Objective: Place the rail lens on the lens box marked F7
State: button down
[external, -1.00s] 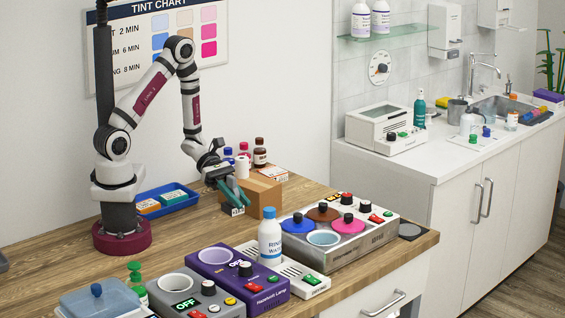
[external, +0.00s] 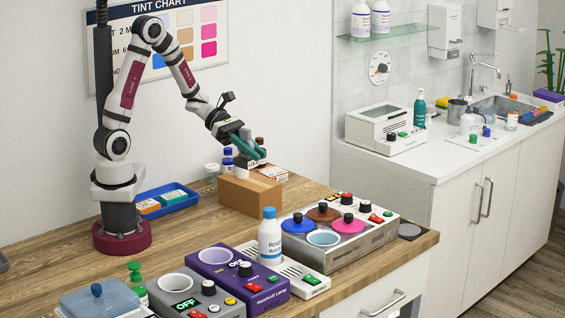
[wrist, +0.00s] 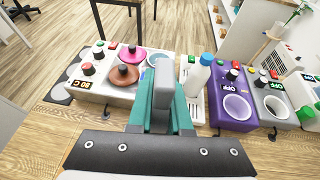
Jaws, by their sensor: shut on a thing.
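My gripper (external: 254,158) has teal fingers and is over the cardboard box (external: 250,193) on the wooden counter. In the wrist view my gripper (wrist: 163,100) is shut on a grey, rounded block (wrist: 164,78) between the teal fingers. I cannot tell whether this block is the rail lens. The fingers hide most of it in the external view. I can read no F7 mark on any box, so I cannot tell which one is the lens box.
A blue tray (external: 183,203) holds small boxes at the left. A white-and-blue bottle (external: 269,242), a purple unit (external: 238,282) and a long panel with coloured lids (external: 375,238) line the front edge. Bottles stand behind the cardboard box.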

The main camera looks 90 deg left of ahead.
jog(key=w+a+n+t+y, duration=0.1)
jog(key=w+a+n+y, duration=0.25)
jog(key=a, duration=0.55)
jog(key=w+a+n+y, duration=0.2)
jog(key=a+n+y, duration=0.3)
jog(key=a, duration=0.4)
jog(key=w+a+n+t+y, duration=0.1)
jog(key=w+a+n+y, duration=0.3)
jog(key=a, duration=0.5)
jog(key=shift+y, duration=0.65)
jog(key=s+a+f, duration=0.1)
jog(key=a+f, duration=0.2)
jog(key=f, duration=0.1)
jog(key=s+a+f, duration=0.1)
jog(key=a+f, duration=0.3)
jog(key=s+a+f, duration=0.2)
jog(key=a+f, duration=0.1)
jog(key=a, duration=0.1)
jog(key=shift+a+f, duration=0.15)
jog(key=shift+f, duration=0.25)
send_over(280, 169)
jog(key=shift+f, duration=2.15)
jog(key=shift+f, duration=0.1)
jog(key=c, duration=0.8)
grip_release()
jog(key=shift+d, duration=0.2)
jog(key=shift+c, duration=0.2)
